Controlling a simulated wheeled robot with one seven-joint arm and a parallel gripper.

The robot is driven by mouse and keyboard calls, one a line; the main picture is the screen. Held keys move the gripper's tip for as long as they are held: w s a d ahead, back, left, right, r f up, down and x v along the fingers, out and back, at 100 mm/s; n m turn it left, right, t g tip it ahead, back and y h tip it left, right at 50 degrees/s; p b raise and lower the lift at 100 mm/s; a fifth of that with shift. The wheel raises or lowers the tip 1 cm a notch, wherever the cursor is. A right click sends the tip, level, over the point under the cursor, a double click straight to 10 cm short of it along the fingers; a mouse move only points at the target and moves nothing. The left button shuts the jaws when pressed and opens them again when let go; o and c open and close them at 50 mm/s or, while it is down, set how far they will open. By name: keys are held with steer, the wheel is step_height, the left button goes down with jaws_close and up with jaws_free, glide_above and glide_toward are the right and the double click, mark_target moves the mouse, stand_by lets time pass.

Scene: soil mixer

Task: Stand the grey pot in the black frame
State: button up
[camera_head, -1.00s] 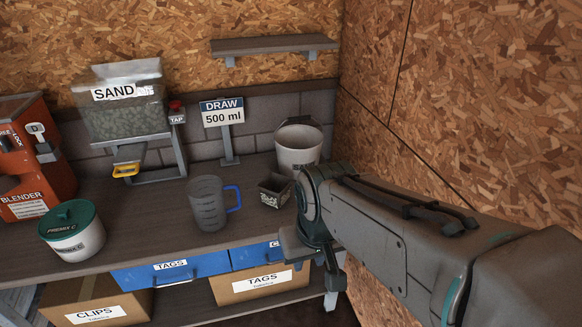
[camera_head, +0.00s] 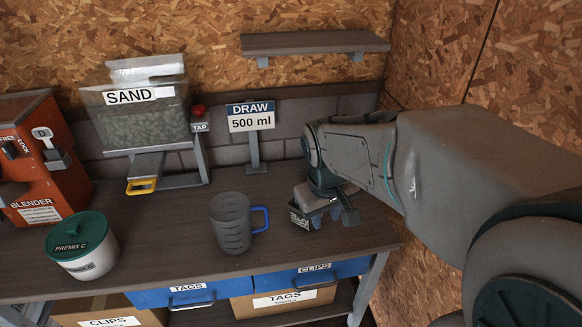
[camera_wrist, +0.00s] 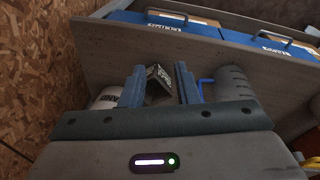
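I cannot make out a clear grey pot or black frame. A small dark box (camera_head: 304,218) with pale marks stands on the bench right of the jug, partly hidden by my gripper (camera_head: 322,208). In the wrist view the dark box (camera_wrist: 159,84) shows between the two blue fingers of my gripper (camera_wrist: 159,67). The fingers are apart, and I cannot tell whether they touch the box. A pale bucket (camera_wrist: 106,98) shows beside the left finger; in the head view my arm hides it.
A clear jug (camera_head: 231,224) with a blue handle stands close left of my gripper. A premix tub (camera_head: 81,246), orange blender (camera_head: 38,165), sand hopper (camera_head: 140,115) and draw sign (camera_head: 250,118) stand further left or behind. A shelf (camera_head: 315,43) hangs above.

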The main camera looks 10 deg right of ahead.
steer(key=w+a+f+n+g+p, duration=0.1)
steer(key=w+f+n, duration=0.2)
steer(key=w, duration=0.5)
steer(key=w+a+f+n, duration=0.1)
steer(key=w+f+n, duration=0.2)
steer(key=w, duration=0.4)
glide_above(301, 219)
step_height(301, 219, down, 8)
steer(key=shift+f, duration=3)
steer(key=shift+c, duration=0.3)
jaws_close()
